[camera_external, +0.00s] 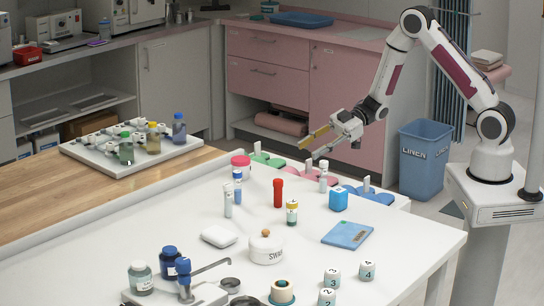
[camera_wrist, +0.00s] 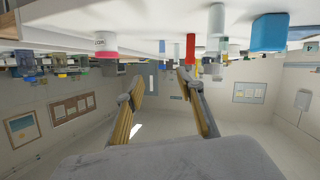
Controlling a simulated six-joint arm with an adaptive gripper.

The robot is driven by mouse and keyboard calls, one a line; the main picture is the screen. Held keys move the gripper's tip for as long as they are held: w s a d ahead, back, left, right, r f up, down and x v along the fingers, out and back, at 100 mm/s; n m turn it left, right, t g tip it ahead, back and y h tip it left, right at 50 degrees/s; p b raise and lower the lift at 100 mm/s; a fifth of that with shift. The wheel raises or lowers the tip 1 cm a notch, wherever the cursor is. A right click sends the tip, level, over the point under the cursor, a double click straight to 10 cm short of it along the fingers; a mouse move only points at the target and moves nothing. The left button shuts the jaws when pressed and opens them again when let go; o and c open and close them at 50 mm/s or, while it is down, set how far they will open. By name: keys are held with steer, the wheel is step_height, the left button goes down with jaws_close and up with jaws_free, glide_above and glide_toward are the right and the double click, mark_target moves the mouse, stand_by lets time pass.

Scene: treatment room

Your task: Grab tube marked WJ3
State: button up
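Several small tubes stand upright on the white table (camera_external: 385,262). A pale tube (camera_external: 227,204) stands at the middle left, a blue-and-white one (camera_external: 237,187) just behind it, and another pale tube (camera_external: 323,177) near the back edge. A red tube (camera_external: 278,193) stands mid-table; it also shows in the upside-down wrist view (camera_wrist: 190,46). I cannot read WJ3 on any of them. My gripper (camera_external: 308,149) is above the table's back edge, its yellow-padded fingers pointing left. In the wrist view my gripper (camera_wrist: 160,82) is open, with nothing between the fingers.
Green, pink and blue bases (camera_external: 371,194) line the back edge. The right front is partly clear.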

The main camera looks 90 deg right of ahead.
mark_target(323, 177)
steer(key=s+a+f+y, duration=0.2)
steer(key=s+f+y, duration=0.1)
steer(key=s+y, duration=0.2)
steer(key=s, duration=0.2)
steer(key=shift+s+a+f+n+y, duration=0.15)
steer(key=shift+s+a+n+y, duration=0.15)
steer(key=shift+s+n+y, duration=0.1)
steer(key=shift+w, duration=0.1)
steer(key=x, duration=0.2)
steer(key=shift+w+a, duration=0.2)
steer(key=shift+a, duration=0.05)
stand_by(0.3)
